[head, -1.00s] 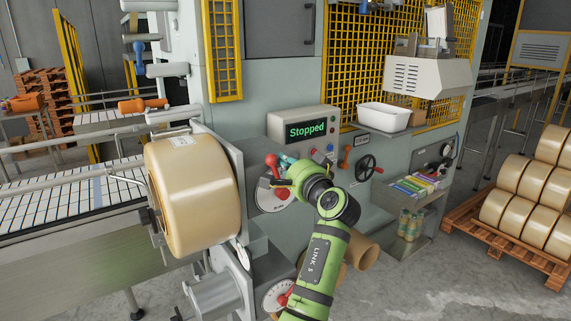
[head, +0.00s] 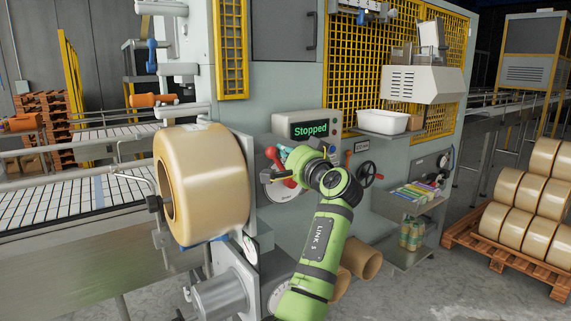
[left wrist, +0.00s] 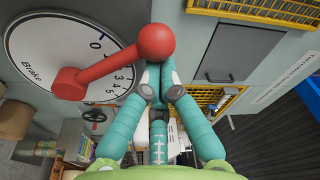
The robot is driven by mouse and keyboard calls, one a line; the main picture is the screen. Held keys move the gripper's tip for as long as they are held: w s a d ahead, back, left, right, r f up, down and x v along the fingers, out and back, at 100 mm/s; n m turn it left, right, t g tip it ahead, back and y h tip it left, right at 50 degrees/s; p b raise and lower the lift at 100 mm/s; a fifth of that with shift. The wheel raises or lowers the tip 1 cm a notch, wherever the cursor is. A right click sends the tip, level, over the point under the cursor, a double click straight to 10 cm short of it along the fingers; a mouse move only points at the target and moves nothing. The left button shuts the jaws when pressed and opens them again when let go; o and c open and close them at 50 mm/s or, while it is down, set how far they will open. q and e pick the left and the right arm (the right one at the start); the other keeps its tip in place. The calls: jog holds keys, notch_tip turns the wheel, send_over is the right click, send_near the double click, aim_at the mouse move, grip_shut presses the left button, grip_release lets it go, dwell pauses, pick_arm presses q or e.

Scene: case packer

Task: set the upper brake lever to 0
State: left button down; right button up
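The upper brake lever is red with a ball knob (left wrist: 156,42), and it turns on a round white dial (left wrist: 35,45) marked Brake. In the left wrist view the lever slants up to the right from its hub (left wrist: 68,86). Its arm covers the scale between 0 and 3, so the exact setting is hard to read. In the head view the red knob (head: 270,152) is just left of my left gripper (head: 283,154). Its teal fingers (left wrist: 160,85) are drawn together right at the knob, apparently touching it; the knob hides part of them. My right gripper is out of view.
A grey panel (head: 306,118) above the lever reads Stopped. A large tan tape roll (head: 205,185) stands close to the left of my arm. A black handwheel (head: 370,173) and a shelf with a white bin (head: 382,118) are to the right.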

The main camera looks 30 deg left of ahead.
pick_arm(q)
jog(key=shift+s+a+f+n+y+b, duration=0.2)
jog(key=shift+s+n+b, duration=0.3)
jog(key=shift+n+b, duration=0.45)
jog(key=shift+s+a+f+n+y+b, duration=0.1)
jog(key=shift+s+a+f+n+b, duration=0.35)
jog(key=shift+b, duration=0.75)
jog(key=shift+d+r, duration=0.15)
